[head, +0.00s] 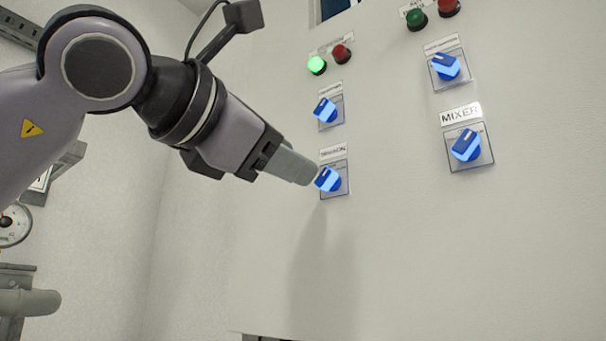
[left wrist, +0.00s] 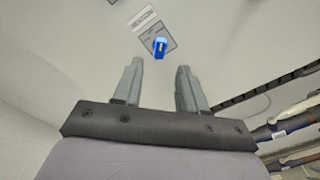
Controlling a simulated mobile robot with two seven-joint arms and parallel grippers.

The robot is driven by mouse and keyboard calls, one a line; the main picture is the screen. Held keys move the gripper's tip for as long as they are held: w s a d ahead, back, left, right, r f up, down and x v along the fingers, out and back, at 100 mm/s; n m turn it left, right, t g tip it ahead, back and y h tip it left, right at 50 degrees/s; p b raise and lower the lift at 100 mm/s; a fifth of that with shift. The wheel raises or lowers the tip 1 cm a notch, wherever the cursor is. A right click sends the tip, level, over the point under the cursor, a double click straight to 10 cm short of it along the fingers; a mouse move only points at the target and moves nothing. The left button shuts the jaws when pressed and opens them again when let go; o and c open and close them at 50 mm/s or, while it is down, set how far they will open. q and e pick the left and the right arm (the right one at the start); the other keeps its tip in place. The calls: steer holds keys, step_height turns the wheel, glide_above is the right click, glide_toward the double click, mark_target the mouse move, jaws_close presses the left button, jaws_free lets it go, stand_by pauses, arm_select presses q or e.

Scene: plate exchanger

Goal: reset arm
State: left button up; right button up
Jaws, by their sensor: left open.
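My left gripper (head: 312,178) reaches in from the left in the head view, with its fingertips close to the lower-left blue knob (head: 328,179) on the pale panel. In the left wrist view the two fingers of the left gripper (left wrist: 158,75) are apart with nothing between them. A blue knob (left wrist: 159,47) on its square plate shows just beyond the fingertips there. Whether the fingers touch the knob cannot be told from the head view, but the wrist view shows a gap. My right gripper is not in view.
The panel (head: 400,260) also has an upper-left blue knob (head: 325,110), an upper-right one (head: 446,67) and one labelled MIXER (head: 466,145). A green lamp (head: 317,65) is lit beside a red lamp (head: 341,53). A gauge (head: 14,226) and pipe (head: 30,303) are at the left.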

arm_select(q)
steer(key=shift+s+a, duration=0.25)
steer(key=shift+s, duration=0.1)
stand_by(0.3)
